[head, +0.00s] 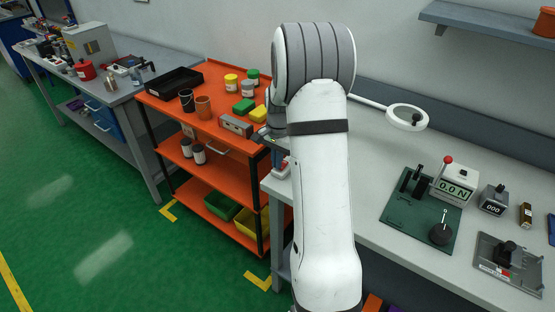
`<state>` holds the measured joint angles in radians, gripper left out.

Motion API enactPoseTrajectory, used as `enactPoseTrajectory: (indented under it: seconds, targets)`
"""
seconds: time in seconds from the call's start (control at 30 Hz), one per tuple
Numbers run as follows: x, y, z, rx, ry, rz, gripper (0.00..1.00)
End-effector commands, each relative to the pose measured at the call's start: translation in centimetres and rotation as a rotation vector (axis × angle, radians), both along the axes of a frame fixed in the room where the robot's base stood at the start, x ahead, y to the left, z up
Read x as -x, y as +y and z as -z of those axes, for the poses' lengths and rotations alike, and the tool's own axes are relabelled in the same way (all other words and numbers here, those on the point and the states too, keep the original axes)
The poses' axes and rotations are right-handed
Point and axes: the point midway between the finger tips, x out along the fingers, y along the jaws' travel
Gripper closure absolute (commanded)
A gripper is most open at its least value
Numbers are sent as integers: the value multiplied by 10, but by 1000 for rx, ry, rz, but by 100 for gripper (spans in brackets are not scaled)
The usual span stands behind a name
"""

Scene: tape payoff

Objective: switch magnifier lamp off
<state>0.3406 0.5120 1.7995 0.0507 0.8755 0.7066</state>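The magnifier lamp's white ring head (407,117) hangs over the back of the grey workbench (375,155), on a thin white arm. The rest of that arm and the lamp's base are hidden behind my white robot arm. I cannot make out the lamp's switch or whether it is lit. My gripper (268,136) shows only as a small dark part at the left of my arm, near the bench's left end. Its fingers are not clear, and I cannot tell if it is open or holds anything.
A small red and white item (281,168) sits at the bench's left edge. A green plate (410,218) with a dark fixture and a force gauge (456,185) stand right of my arm. An orange cart (228,150) with jars stands left. A shelf (480,20) is upper right.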

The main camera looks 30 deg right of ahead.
Motion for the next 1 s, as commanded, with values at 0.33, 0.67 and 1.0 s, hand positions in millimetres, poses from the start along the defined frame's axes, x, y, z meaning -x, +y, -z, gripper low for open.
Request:
enactPoseTrajectory:
  seconds: [0.33,0.67,1.0]
  targets:
    - [-4,-16,-3,-1,2,9,100]
    - [-5,-18,-4,-1,1,10,100]
    - [-4,-12,-52,0,0,9,100]
